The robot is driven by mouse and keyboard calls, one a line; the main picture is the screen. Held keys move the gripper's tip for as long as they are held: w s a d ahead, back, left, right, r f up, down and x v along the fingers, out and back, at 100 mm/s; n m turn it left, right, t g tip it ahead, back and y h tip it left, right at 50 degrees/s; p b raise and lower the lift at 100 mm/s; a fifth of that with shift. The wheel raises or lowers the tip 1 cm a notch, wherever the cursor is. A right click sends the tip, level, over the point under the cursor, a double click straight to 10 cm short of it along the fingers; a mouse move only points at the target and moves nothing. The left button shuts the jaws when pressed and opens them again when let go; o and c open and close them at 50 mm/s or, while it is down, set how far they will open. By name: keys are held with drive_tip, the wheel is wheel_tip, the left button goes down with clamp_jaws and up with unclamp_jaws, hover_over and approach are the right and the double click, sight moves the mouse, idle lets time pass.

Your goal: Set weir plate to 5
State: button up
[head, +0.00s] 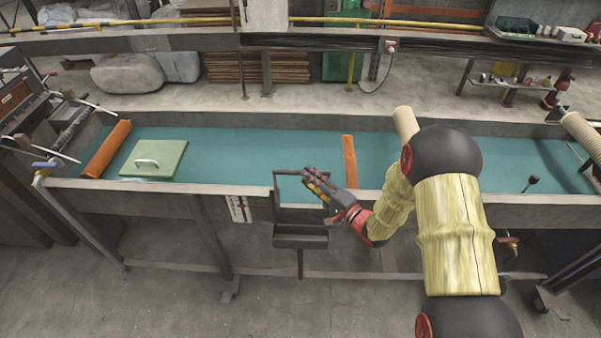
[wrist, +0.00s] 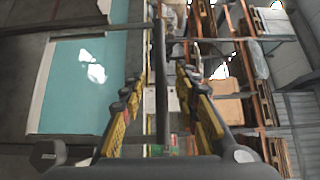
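The weir plate's exact outline is hard to tell. A dark metal frame with a horizontal top bar (head: 300,172) stands at the front wall of the trough, above a grey box-like outlet (head: 300,238). A white scale with red marks (head: 240,208) hangs on the wall just left of it; its numbers are too small to read. My gripper (head: 312,180) is at the right side of the frame. In the wrist view, my gripper (wrist: 160,75) has its yellow-and-black fingers apart. A dark bar (wrist: 160,90) runs between them, with gaps visible on both sides.
The long trough has a teal bed (head: 240,150). A green lid with a handle (head: 153,159) and an orange roll (head: 107,148) lie at its left. An orange strip (head: 349,160) crosses it beyond my gripper. The floor in front (head: 180,290) is mostly clear.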

drive_tip(key=shift+x, duration=1.9)
drive_tip(key=shift+c, duration=0.3)
drive_tip(key=c, duration=0.7)
clamp_jaws()
